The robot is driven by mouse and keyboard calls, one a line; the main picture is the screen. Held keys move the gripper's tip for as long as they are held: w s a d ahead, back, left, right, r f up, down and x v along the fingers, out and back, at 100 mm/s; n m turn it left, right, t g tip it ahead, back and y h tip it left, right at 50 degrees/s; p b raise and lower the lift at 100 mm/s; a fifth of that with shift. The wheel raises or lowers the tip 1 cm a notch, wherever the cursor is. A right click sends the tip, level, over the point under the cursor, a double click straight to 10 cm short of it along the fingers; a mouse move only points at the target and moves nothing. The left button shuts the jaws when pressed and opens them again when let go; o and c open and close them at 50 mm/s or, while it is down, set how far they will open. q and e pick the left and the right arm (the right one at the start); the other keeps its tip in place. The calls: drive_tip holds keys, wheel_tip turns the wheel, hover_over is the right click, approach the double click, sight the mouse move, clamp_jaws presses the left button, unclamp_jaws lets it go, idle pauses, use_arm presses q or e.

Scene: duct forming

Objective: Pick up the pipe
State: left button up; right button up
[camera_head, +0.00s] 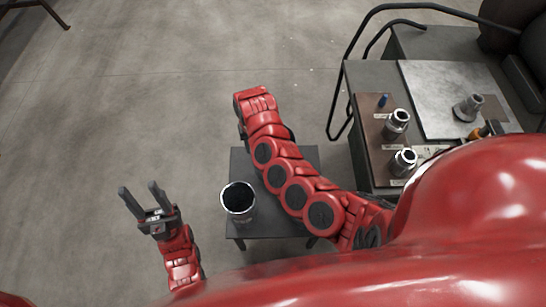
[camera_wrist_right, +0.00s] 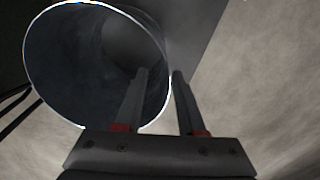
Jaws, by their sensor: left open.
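The pipe (camera_head: 239,198) stands upright with its round mouth up on a small dark table in the head view. Its wide mouth and dark inside also fill the upper left of the right wrist view (camera_wrist_right: 70,60). My right gripper (camera_wrist_right: 158,72) has its fingers apart at the pipe's right rim. One finger overlaps the mouth and the other lies just outside the rim; I cannot tell whether either touches. In the head view the right gripper is hidden by its arm. My left gripper (camera_head: 138,190) is open and empty, left of the pipe and apart from it.
The small dark table (camera_head: 236,165) has bare surface behind the pipe. A workbench (camera_head: 375,76) at the right holds metal fittings (camera_head: 396,122), a metal plate (camera_head: 430,85) and a flanged part (camera_head: 468,107). A black rail (camera_head: 352,50) borders it.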

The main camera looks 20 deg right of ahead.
drive_tip(key=f, duration=0.2)
drive_tip(key=f+b, duration=0.1)
drive_tip(key=f, duration=0.3)
drive_tip(key=shift+a+f+b, duration=0.2)
drive_tip(key=shift+a+b, duration=0.1)
drive_tip(key=shift+b, duration=0.05)
drive_tip(key=shift+s, duration=0.1)
clamp_jaws()
idle(1.0)
